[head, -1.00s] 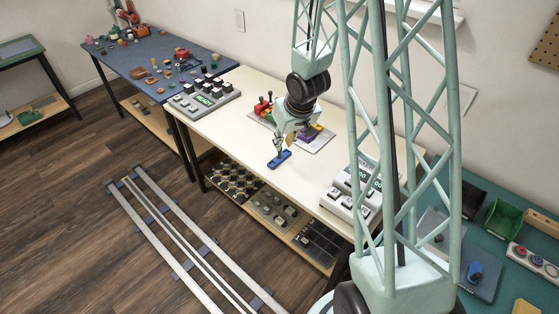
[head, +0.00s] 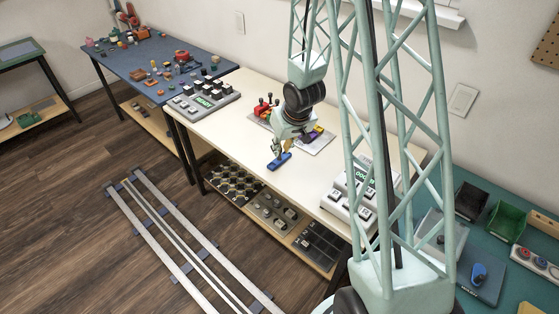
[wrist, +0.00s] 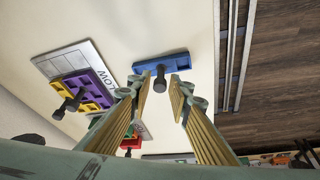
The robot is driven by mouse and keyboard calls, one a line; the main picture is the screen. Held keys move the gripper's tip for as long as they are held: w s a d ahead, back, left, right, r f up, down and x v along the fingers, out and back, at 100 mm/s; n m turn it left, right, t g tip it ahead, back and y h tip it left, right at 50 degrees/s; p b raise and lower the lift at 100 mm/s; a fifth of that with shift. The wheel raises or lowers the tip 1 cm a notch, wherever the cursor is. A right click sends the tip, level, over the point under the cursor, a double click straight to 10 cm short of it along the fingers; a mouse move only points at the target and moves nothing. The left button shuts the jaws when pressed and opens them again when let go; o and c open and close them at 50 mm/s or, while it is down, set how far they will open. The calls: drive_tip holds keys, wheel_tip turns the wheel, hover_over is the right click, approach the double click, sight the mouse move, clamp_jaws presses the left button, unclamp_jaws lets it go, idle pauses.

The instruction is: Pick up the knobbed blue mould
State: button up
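The knobbed blue mould (head: 279,162) lies on the cream table near its front edge. In the wrist view the blue mould (wrist: 178,62) is a flat blue bar with a dark upright knob (wrist: 160,80). My gripper (head: 279,148) is right above it, pointing down. In the wrist view my gripper (wrist: 160,84) is open, with one ribbed finger on each side of the knob in the picture. I cannot tell how far the fingertips reach down beside the knob. Nothing is held.
A purple and yellow mould (wrist: 82,92) with knobs lies on a white labelled card (wrist: 60,60). Red pieces (head: 262,108) are behind my gripper. Grey keyed boxes stand at the table's left (head: 204,97) and right (head: 345,198). The table around the blue mould is clear.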

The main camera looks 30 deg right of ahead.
sight(282, 157)
drive_tip(key=shift+b+x, duration=0.65)
drive_tip(key=shift+x, duration=1.5)
drive_tip(key=shift+c, duration=0.2)
drive_tip(key=c, duration=0.6)
